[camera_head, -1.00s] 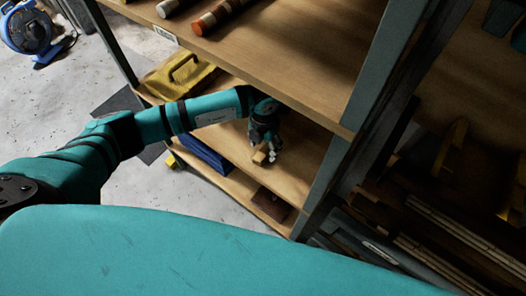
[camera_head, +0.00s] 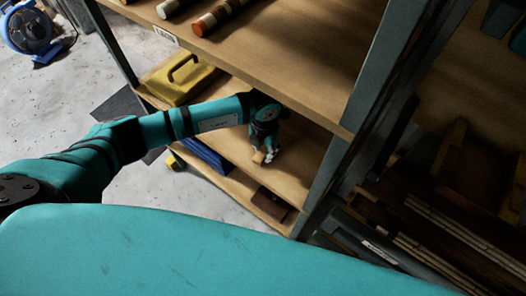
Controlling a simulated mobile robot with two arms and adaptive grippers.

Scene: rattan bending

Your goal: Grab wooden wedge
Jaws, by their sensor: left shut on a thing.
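A small light-brown wooden wedge (camera_head: 258,157) is in the fingers of my left gripper (camera_head: 265,154), low over the middle shelf board (camera_head: 300,165) near its front edge. My left gripper is shut on it and points downward. The wedge is small and partly hidden by the fingers, and I cannot tell whether it touches the board. My left arm reaches in from the left, under the upper shelf. My right gripper is out of view.
The upper shelf board (camera_head: 285,60) hangs over my left wrist. A yellow case (camera_head: 182,82) sits left on the middle shelf. A blue object (camera_head: 205,156) and a brown block (camera_head: 269,203) lie on the shelf below. A shelf post (camera_head: 385,75) stands to the right.

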